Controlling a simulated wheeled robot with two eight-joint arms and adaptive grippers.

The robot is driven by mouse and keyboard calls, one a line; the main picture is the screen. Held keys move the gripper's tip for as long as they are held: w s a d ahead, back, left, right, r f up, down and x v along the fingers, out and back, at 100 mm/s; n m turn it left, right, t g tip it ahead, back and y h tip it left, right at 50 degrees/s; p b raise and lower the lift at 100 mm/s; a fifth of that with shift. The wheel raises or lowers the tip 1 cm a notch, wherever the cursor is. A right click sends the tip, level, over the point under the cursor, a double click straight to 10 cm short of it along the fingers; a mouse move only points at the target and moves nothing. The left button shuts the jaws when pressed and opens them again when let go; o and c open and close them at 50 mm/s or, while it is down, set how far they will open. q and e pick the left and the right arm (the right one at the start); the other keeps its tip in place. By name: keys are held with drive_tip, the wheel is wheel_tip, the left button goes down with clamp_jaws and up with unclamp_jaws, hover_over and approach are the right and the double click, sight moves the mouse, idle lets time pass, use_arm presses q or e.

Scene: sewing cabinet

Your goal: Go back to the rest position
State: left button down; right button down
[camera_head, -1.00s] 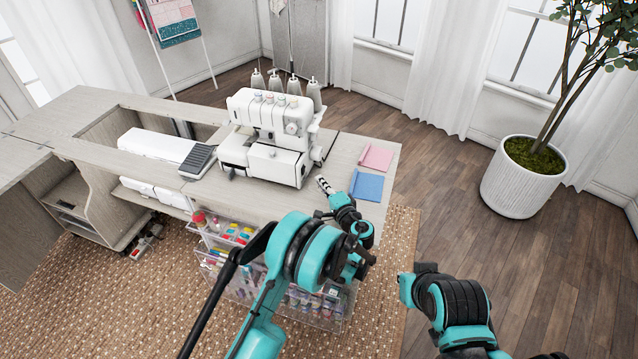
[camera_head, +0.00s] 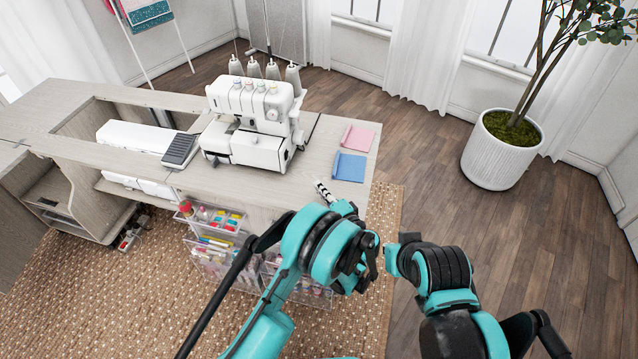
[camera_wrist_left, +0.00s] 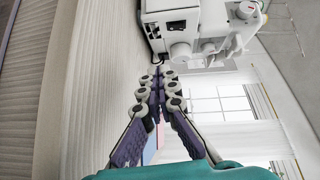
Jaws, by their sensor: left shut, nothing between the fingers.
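My left gripper (camera_head: 323,191) is shut and empty near the front edge of the sewing cabinet (camera_head: 262,186). Its fingers also show in the left wrist view (camera_wrist_left: 160,84), with their tips together and nothing between them. The left arm comes in from the lower middle and is bent, hiding part of the cabinet's front. My right arm (camera_head: 440,270) is bent at the lower right, over the floor and clear of the cabinet. Its gripper cannot be seen.
A white serger (camera_head: 255,125) stands on the cabinet, with a grey foot pedal (camera_head: 182,149) on its left. A pink cloth (camera_head: 359,138) and a blue cloth (camera_head: 349,167) lie at the right end. Clear bins (camera_head: 212,217) hang in front. A potted plant (camera_head: 500,155) stands right.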

use_arm(q)
drive_tip(key=s+a+r+n+g+h, duration=0.1)
drive_tip(key=s+a+r+n+g, duration=0.2)
drive_tip(key=a+r, duration=0.5)
drive_tip(key=s+a+r+n+g+h, duration=0.1)
drive_tip(key=s+a+r+n+g, duration=0.25)
drive_tip(key=a, duration=0.55)
drive_tip(key=s+a+r+n+h, duration=0.1)
drive_tip(key=s+a+n+h, duration=0.1)
drive_tip(key=s, duration=0.9)
drive_tip(key=s+a+r+n+g+h, duration=0.1)
drive_tip(key=s+a+r+n+h, duration=0.1)
drive_tip(key=s, duration=1)
drive_tip(key=shift+s+a+n+h, duration=0.3)
drive_tip(key=shift+a+n+h, duration=0.2)
drive_tip(key=shift+h, duration=0.4)
drive_tip(key=shift+g, duration=0.25)
